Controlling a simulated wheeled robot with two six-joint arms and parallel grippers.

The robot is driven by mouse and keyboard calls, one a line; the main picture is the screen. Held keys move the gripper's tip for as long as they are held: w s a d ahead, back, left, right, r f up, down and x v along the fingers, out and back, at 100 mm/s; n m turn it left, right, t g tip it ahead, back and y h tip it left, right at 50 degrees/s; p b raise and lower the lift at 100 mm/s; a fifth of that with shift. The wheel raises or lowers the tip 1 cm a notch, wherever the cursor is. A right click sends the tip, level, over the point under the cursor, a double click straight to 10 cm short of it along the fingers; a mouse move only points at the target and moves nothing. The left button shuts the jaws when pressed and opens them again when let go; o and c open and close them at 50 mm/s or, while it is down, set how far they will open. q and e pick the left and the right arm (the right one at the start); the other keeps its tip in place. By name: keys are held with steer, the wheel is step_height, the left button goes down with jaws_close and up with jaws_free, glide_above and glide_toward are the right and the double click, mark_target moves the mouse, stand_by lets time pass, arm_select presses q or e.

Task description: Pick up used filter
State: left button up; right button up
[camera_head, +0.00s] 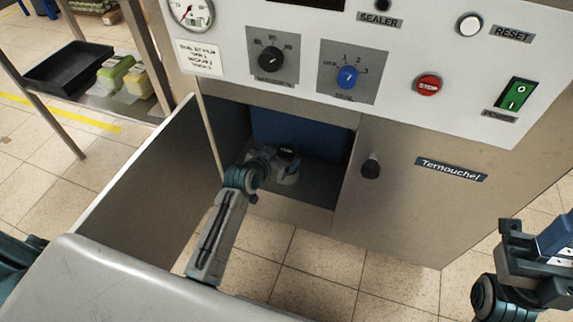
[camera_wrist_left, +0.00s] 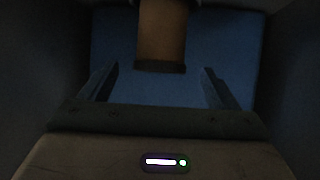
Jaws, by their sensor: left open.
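In the left wrist view, a brownish cylindrical piece, likely the used filter (camera_wrist_left: 162,32), hangs down from the top edge. It has a darker lower rim, and its upper part is out of frame. My left gripper (camera_wrist_left: 160,69) is open, with one finger on each side of the filter's lower end and visible gaps between. In the head view my left gripper (camera_head: 287,166) is inside the open lower compartment of the sealer machine; the filter cannot be made out there. My right gripper (camera_head: 545,250) is at the right edge, partly cut off, its jaws unclear.
The compartment has a blue panel (camera_head: 290,130) at its back and is dim. Its door (camera_head: 155,185) stands open on the left. A shelf with a black tray (camera_head: 68,66) stands at the far left.

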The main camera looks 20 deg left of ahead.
mark_target(285, 152)
arm_select(q)
steer(key=x, duration=0.2)
steer(key=b+x, duration=0.1)
steer(key=x, duration=0.1)
steer(key=b+x, duration=0.1)
steer(key=x, duration=0.1)
steer(key=shift+w+r, duration=0.2)
steer(key=shift+r, duration=0.05)
steer(key=c, duration=1.2)
steer(key=shift+o, duration=0.2)
steer(key=shift+r, duration=0.1)
